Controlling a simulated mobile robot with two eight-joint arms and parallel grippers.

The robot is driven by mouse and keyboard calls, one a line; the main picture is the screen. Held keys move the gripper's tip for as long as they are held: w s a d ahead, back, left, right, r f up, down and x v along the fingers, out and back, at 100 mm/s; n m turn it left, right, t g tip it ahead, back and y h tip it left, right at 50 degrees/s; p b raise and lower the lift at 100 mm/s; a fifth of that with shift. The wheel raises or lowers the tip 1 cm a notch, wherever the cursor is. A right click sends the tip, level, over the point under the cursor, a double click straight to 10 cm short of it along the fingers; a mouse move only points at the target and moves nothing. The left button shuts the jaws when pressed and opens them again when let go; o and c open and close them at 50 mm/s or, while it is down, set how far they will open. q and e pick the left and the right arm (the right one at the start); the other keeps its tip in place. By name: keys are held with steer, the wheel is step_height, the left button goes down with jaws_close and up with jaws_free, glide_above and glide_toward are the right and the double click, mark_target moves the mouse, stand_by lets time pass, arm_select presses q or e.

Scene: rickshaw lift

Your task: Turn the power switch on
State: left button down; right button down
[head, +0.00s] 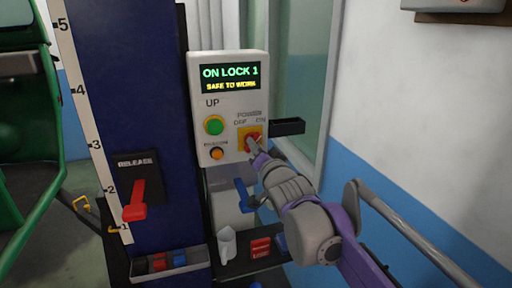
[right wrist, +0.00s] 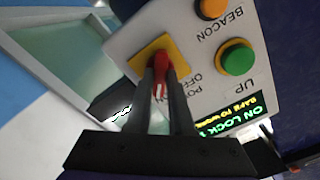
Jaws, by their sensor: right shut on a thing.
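The white control box (head: 228,58) stands on the blue column, and its display (head: 230,78) reads ON LOCK 1, SAFE TO WORK. The power switch is a red knob (right wrist: 158,72) on a yellow plate (head: 243,131), under the labels POWER, OFF and ON. My right gripper (head: 255,146) reaches the switch from the lower right and hides part of it in the head view. In the right wrist view my right gripper (right wrist: 162,74) has its two fingers closed around the red knob. I cannot tell which label the knob points to. My left gripper is out of view.
A green UP button (head: 214,125) and an orange beacon button (head: 217,153) sit left of the switch. A black holder (head: 288,127) juts out right of the box. A red release lever (head: 135,200) is on the column. A blue lever (head: 245,196) hangs below.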

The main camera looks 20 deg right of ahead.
steer(key=c, duration=0.8)
jaws_free()
steer(key=s, duration=1)
steer(key=shift+s+d+b, duration=0.15)
steer(key=shift+s+b, duration=0.25)
steer(key=shift+b, duration=0.05)
steer(key=shift+f, duration=0.1)
